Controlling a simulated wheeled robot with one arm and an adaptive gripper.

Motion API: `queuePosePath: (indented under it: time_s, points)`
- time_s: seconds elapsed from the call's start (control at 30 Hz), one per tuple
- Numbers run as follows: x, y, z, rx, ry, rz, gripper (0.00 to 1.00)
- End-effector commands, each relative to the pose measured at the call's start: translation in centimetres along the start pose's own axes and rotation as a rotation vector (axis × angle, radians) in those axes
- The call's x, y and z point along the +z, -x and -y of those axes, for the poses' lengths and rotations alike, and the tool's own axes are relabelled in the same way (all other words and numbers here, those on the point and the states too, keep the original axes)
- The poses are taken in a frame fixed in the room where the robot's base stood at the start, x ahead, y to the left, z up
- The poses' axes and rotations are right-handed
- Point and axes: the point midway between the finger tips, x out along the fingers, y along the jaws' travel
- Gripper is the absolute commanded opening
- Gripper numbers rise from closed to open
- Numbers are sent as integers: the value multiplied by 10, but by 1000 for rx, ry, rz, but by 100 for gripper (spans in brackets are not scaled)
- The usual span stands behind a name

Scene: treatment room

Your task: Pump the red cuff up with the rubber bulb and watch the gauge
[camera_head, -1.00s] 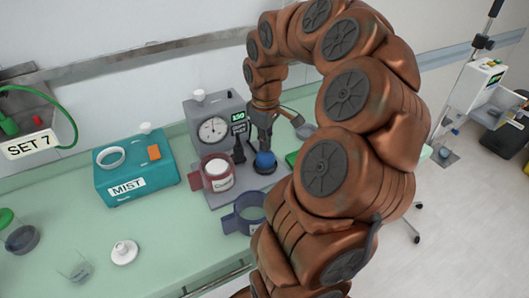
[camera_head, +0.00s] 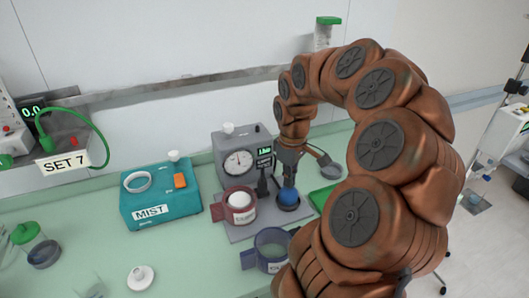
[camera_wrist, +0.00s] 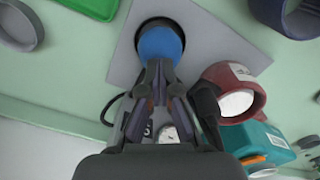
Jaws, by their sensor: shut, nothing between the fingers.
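The blue rubber bulb (camera_head: 287,197) sits in a dark round seat on a grey base plate. My gripper (camera_head: 289,184) points down at it with its fingers shut and nothing between them. In the wrist view the shut fingertips (camera_wrist: 160,72) are at the edge of the bulb (camera_wrist: 160,45); whether they press it I cannot tell. The red cuff (camera_head: 227,213) stands left of the bulb around a white rounded piece; it also shows in the wrist view (camera_wrist: 252,101). The round gauge (camera_head: 238,162) faces me on the grey box behind, its reading too small to tell. A green-lit display (camera_head: 264,153) is beside it.
A blue-grey cuff ring (camera_head: 250,259) stands in front of the plate. A teal MIST box (camera_head: 160,195) is to the left, with a white lidded piece (camera_head: 141,277) before it. A green tray (camera_head: 325,197) lies right of the bulb. The front-left counter has free room.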

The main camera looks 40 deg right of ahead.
Motion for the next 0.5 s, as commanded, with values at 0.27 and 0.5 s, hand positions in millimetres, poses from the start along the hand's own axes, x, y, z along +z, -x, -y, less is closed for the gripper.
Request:
queuePosePath:
  time_s: [0.27,0.5]
  points:
    - [0,-3,0,0,0,0,0]
    - [0,-12,0,0,0,0,0]
